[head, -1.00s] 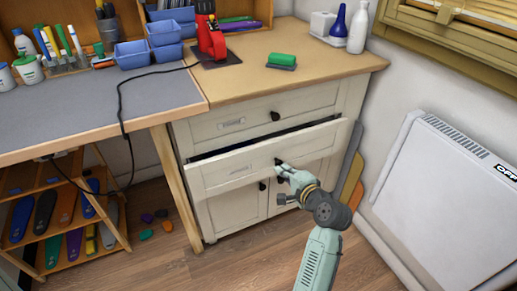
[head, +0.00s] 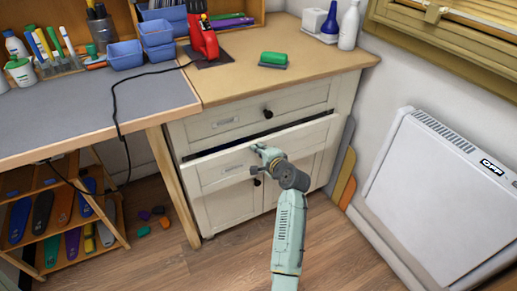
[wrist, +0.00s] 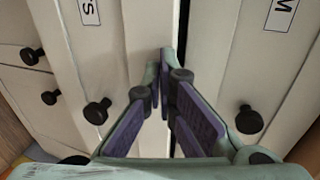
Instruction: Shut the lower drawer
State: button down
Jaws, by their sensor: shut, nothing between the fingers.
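The lower drawer (head: 222,169) is the cream drawer under the top one in the wooden cabinet. It stands partly out, with a dark gap above its front. My gripper (head: 256,150) is shut and empty, its tips at the upper middle of this drawer front and hiding its knob in the head view. In the wrist view the shut fingertips (wrist: 163,56) are over the top edge of the lower drawer front (wrist: 105,60), which has a dark knob (wrist: 97,111). I cannot tell whether they touch it.
The closed top drawer (head: 222,123) is above, and cabinet doors (head: 230,206) are below. A white heater (head: 440,190) stands at the right, with boards (head: 343,175) beside the cabinet. A shelf of insoles (head: 65,215) is at the left. The floor in front is mostly clear.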

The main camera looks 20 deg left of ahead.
aim_at(253, 142)
jog(key=w+a, duration=0.1)
jog(key=a, duration=0.1)
jog(key=w+a+b, duration=0.1)
jog(key=w+a, duration=0.1)
dwell(0.4)
jog(key=shift+d, duration=0.1)
